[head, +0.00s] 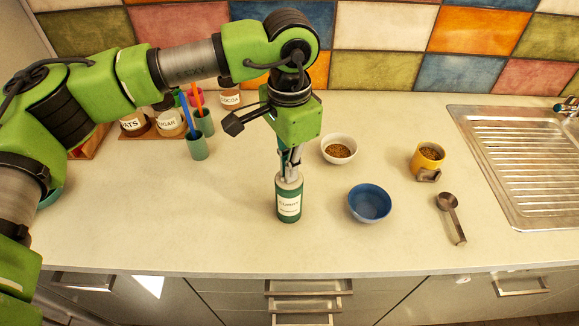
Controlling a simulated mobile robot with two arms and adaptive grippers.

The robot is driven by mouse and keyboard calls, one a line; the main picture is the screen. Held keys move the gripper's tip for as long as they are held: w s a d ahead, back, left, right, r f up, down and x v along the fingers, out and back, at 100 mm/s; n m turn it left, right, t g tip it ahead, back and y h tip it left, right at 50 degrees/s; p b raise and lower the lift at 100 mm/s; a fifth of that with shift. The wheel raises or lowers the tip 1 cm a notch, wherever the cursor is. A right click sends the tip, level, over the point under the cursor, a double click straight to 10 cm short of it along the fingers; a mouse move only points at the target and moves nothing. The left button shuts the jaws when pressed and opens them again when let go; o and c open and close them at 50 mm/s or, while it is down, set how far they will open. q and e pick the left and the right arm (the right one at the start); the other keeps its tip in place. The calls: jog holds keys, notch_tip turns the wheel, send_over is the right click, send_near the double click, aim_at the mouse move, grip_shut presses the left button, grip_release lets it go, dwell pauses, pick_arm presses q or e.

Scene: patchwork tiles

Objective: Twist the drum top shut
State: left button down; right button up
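The drum (289,206) is a small green cylinder with a white label, standing upright on the counter near the middle of the head view. Its pale beige top (288,184) sits on it and looks level. My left gripper (290,172) points straight down above the drum, with its fingertips at the top. The fingers are close together, but the contact is small and partly hidden, so I cannot tell whether they grip the top. My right gripper is not in view.
To the right are a blue bowl (369,203), a white bowl (339,149) with brown contents, a yellow cup (428,158) and a metal scoop (451,217). Green cups (196,145) and labelled jars (170,122) stand back left. A sink (530,160) is far right. The front counter is clear.

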pick_arm(q)
jog(key=c, duration=2.2)
grip_release()
jog(key=shift+r, duration=0.1)
jog(key=shift+r+p, duration=1.15)
jog(key=shift+r, duration=1.85)
jog(key=shift+f, duration=0.1)
